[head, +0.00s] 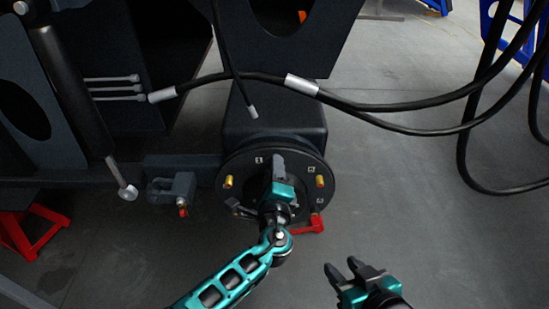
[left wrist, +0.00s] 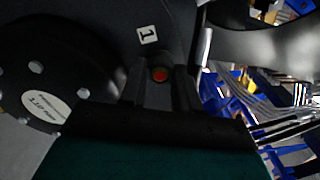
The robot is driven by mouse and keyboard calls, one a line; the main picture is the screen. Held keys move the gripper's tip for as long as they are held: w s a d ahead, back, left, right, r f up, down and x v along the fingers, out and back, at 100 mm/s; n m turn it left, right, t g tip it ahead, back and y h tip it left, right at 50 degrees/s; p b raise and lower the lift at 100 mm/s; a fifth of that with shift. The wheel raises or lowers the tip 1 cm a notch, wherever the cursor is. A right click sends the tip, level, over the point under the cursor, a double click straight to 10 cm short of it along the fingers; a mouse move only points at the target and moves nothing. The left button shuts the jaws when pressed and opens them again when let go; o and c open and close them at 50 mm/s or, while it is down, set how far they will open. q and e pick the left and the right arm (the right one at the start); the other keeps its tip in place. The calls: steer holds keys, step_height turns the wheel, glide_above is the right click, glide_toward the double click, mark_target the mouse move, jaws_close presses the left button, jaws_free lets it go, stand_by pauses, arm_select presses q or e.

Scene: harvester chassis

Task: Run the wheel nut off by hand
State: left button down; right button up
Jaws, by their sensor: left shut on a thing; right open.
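The round black wheel hub (head: 235,205) faces me in the middle of the head view, with small number labels and brass-coloured studs (head: 228,181) around its face. My left gripper (head: 278,165) reaches the upper part of the hub, near label 1. In the left wrist view its fingers (left wrist: 160,85) close around a small part with a round orange-red end (left wrist: 160,74), which appears to be the wheel nut. Label 1 (left wrist: 148,35) is just above it. The nut is hidden by the gripper in the head view. My right gripper (head: 347,267) is open and empty, below and right of the hub.
Black hoses with silver ends (head: 302,85) hang across the top right. A grey clevis with a red-tipped pin (head: 172,190) sits left of the hub. A red bracket (head: 308,226) is at the hub's lower right.

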arm_select(q)
steer(key=n+b, duration=0.1)
steer(key=b, duration=0.1)
steer(key=f+n+b, duration=0.1)
steer(key=n+b, duration=0.1)
steer(key=shift+s+n+b, duration=0.1)
steer(key=shift+n+b, duration=0.2)
steer(key=shift+r+n+p, duration=0.3)
steer(key=shift+r+n, duration=0.15)
steer(key=shift+n, duration=0.35)
steer(key=shift+d+n, duration=0.1)
steer(key=shift+n, duration=0.5)
steer(key=n, duration=0.5)
steer(key=shift+s+f, duration=0.1)
steer(key=n, duration=1.4)
steer(key=shift+s+r, duration=0.1)
steer(key=shift+r, duration=0.1)
